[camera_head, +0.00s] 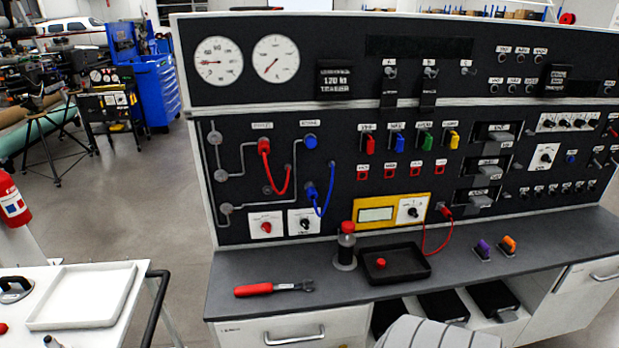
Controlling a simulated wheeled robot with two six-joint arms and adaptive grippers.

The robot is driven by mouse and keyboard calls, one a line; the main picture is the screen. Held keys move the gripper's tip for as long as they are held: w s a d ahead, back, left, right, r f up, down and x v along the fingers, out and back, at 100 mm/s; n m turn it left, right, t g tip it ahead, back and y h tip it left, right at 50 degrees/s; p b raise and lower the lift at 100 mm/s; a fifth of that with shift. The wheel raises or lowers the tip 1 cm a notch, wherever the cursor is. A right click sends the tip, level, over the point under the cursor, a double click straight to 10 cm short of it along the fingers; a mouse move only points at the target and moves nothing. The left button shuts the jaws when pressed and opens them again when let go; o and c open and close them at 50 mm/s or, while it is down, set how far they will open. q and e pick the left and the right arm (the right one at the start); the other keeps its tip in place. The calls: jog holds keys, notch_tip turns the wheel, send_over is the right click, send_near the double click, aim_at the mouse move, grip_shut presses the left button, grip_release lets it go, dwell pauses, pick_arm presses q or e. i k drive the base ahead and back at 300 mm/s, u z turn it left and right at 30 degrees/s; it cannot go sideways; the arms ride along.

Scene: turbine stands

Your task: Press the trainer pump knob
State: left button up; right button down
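The trainer panel (330,165) is black and stands upright behind a grey worktop. A red knob (266,227) on a white plate is at its lower left. A black knob (305,223) on a similar plate is just to its right. Another knob (413,212) is on the yellow meter unit (375,215), and one more dial knob (546,157) is on a white plate at the right. The labels are too small to read, so I cannot tell which is the pump knob. Neither of my grippers is in view.
Red and blue hoses (330,190) hang before the panel. A white cart (140,290) stands left, with open floor beyond.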

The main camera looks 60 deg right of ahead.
aim_at(348, 227)
jog(key=z, duration=0.2)
jog(key=i, duration=0.7)
jog(key=z, duration=1)
jog(key=i, duration=0.4)
jog(key=z, duration=0.35)
